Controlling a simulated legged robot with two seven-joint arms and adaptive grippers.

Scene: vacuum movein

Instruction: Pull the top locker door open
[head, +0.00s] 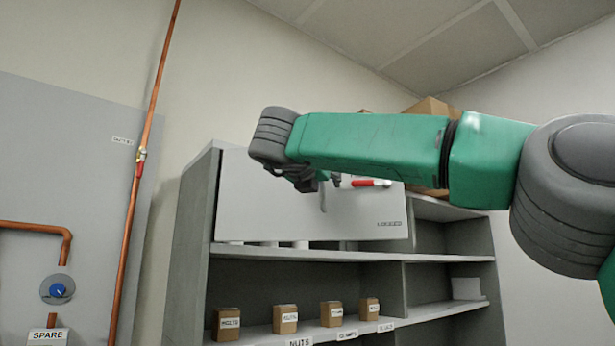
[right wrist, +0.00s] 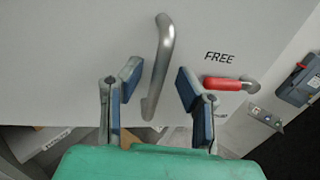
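The top locker door (head: 370,215) is a pale grey panel across the upper part of the shelf unit, and it fills much of the right wrist view (right wrist: 60,50). Its metal bar handle (head: 323,196) shows in the right wrist view (right wrist: 160,65) between my fingers. A red lever (head: 371,182) lies sideways to its right, under the word FREE in the right wrist view (right wrist: 223,83). My right gripper (head: 312,183) is in front of the door; in the right wrist view (right wrist: 158,82) its blue-padded fingers are open on either side of the handle, with gaps visible. My left gripper is out of view.
Small labelled cardboard boxes (head: 285,319) stand on the shelf below (head: 345,332). White cylinders (head: 300,244) show under the door's lower edge. A larger box (head: 430,107) sits on top of the unit. Copper pipes (head: 135,185) and a blue knob (head: 57,290) are on the left wall.

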